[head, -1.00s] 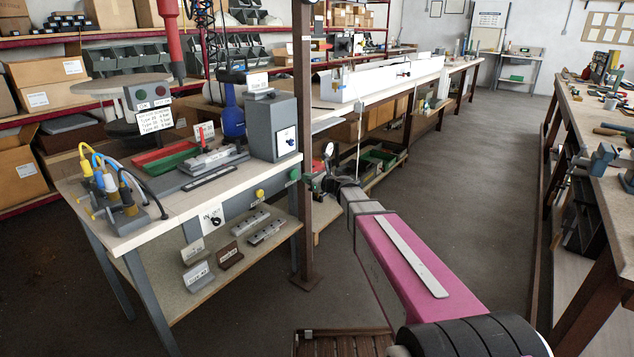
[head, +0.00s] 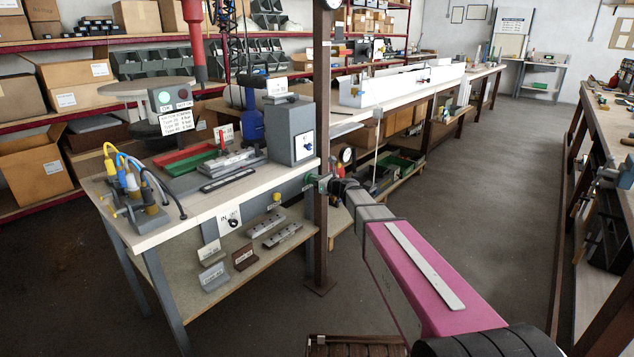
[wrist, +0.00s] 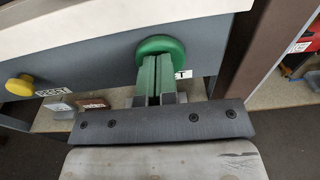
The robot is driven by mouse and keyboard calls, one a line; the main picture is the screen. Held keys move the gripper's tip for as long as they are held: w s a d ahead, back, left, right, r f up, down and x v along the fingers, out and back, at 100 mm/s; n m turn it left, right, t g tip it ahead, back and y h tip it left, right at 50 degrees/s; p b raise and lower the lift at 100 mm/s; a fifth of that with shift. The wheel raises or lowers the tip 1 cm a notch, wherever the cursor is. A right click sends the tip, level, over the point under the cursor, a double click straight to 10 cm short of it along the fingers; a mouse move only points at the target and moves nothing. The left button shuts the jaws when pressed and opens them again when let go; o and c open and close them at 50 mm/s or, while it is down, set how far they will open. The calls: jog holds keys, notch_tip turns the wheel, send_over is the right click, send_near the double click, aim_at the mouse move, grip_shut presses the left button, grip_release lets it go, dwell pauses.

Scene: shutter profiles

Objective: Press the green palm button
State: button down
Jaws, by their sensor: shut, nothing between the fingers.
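The green palm button (wrist: 160,45) is a round green cap on the grey front face of the workbench. In the wrist view my gripper (wrist: 158,58) has its two green fingers shut together, empty, with the tips against the lower part of the cap. They look to be touching it. On the indicator box (head: 170,101), the left green lamp (head: 164,97) glows pale green.
A yellow button (wrist: 19,86) sits left of the green one, above a label. The brown post (head: 321,130) stands close right of the button. A lower shelf (head: 225,270) holds metal profiles and sign blocks. The aisle floor (head: 480,160) to the right is clear.

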jog(key=shift+w+a, duration=0.45)
jog(key=shift+w, duration=0.1)
jog(key=v, duration=1.5)
jog(key=shift+s, duration=0.2)
jog(key=shift+f, duration=0.1)
